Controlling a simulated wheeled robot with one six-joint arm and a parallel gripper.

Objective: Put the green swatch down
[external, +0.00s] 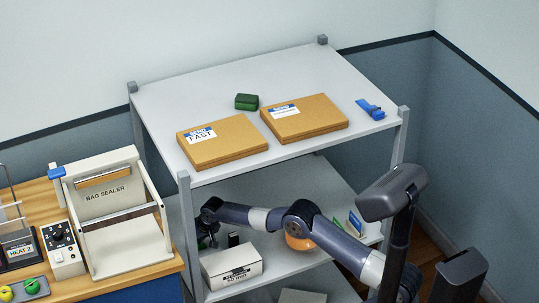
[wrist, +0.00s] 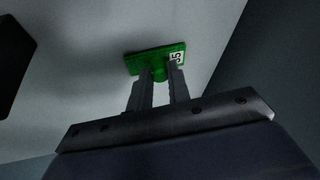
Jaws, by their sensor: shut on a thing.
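The green swatch (wrist: 150,58) is a flat green plate with a round knob and a white label with dark digits. In the wrist view my gripper (wrist: 160,75) is shut on its knob. The swatch is over or against a pale grey surface; I cannot tell whether it touches. In the external view my gripper (external: 207,240) is low at the left end of the middle shelf (external: 275,262), under the top board. The swatch is mostly hidden or too dark to make out there.
A white box (external: 232,266) and a small black object (external: 234,240) stand close to my gripper. An orange round thing (external: 300,242) and upright cards (external: 354,222) are further right. The top shelf (external: 225,78) above holds two cardboard boxes. A left front post (external: 188,225) is near my gripper.

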